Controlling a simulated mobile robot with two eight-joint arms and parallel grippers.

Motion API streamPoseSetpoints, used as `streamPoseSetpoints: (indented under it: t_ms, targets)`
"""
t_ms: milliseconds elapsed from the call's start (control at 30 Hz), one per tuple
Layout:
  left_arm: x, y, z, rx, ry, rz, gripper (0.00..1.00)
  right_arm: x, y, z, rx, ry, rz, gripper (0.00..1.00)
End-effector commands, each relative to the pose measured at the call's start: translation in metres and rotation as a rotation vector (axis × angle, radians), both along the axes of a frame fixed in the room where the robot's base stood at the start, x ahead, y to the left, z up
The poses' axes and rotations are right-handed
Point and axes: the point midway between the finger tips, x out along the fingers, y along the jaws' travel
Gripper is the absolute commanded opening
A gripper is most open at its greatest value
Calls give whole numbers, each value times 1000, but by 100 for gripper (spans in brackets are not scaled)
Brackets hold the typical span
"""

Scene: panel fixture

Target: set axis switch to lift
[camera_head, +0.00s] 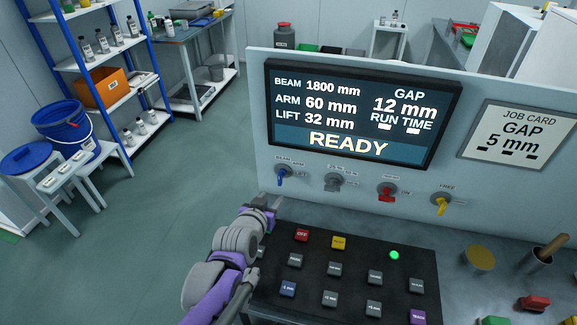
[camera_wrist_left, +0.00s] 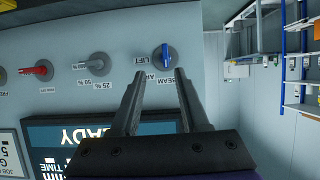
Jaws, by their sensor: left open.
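The axis switch (camera_head: 283,174) is a blue-handled rotary knob at the left end of a knob row on the pale panel, below the screen. BEAM, ARM and LIFT labels sit around it. Its handle runs nearly upright, but which label it selects is unclear. In the upside-down left wrist view the switch (camera_wrist_left: 165,53) lies just beyond the fingertips, between their lines. My left gripper (camera_head: 268,203) is open and empty, below and left of the switch in the head view; it also shows in the wrist view (camera_wrist_left: 160,72), apart from the knob. My right gripper is not seen.
The screen (camera_head: 362,113) reads READY. Grey (camera_head: 335,182), red (camera_head: 387,191) and yellow (camera_head: 440,203) knobs sit to the right. A black keypad (camera_head: 335,268) lies below. A job card (camera_head: 517,135) hangs at right. Open floor lies left of the panel.

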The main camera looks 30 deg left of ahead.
Motion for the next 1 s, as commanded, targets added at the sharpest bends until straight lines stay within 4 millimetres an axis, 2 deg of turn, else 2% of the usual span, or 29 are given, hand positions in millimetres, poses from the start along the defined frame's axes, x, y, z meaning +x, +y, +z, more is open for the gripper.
streamPoseSetpoints:
  t_ms: [100, 367, 700, 1000]
  targets:
    - [7, 11, 2, 11, -37, 20, 45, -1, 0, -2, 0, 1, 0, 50]
    - [23, 18, -3, 16, -50, 25, 45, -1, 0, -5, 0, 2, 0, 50]
    - [76, 30, -25, 16, -49, 25, 45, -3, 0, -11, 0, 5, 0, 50]
    - [103, 37, -37, 14, -49, 26, 45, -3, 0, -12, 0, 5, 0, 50]
